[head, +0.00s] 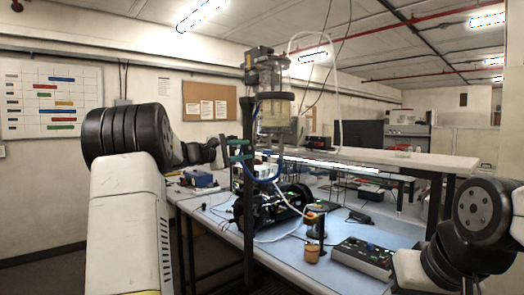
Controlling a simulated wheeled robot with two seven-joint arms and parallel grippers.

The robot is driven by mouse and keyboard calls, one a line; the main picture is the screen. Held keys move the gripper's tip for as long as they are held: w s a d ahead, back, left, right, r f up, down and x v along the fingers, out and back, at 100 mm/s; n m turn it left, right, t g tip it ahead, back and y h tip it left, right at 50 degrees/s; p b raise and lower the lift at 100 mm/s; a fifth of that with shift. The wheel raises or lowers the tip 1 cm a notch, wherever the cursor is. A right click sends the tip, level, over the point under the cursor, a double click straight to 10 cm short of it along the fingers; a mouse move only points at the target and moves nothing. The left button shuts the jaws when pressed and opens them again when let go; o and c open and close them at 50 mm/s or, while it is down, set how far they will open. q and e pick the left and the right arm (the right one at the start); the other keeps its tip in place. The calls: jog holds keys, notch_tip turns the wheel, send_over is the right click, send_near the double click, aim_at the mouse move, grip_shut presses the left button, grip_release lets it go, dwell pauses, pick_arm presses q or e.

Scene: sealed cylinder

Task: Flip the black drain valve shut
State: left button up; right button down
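A clear upright cylinder (275,112) with dark bands hangs on a dark stand (249,200) above the bench. A thin tube runs down from its underside, where a blue hose curves below. The black drain valve is too small to pick out for certain, so its handle position cannot be read. Green clamp-like parts (238,142) sit on the stand, left of the tube. My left gripper (207,151) is dark and points right, left of the green parts in the picture. Its fingers are too small and dark to read. My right arm is at the lower right; its gripper is not visible.
The blue-topped bench (285,262) holds a black motor-like machine (272,205), a small amber jar (312,252), a control box with buttons (362,257) and a blue box (198,179). Hoses and cables lie around the machine. A pale rear bench (410,160) stands behind.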

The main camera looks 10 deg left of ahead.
pick_arm(q)
jog(key=shift+x, duration=2.15)
grip_shut()
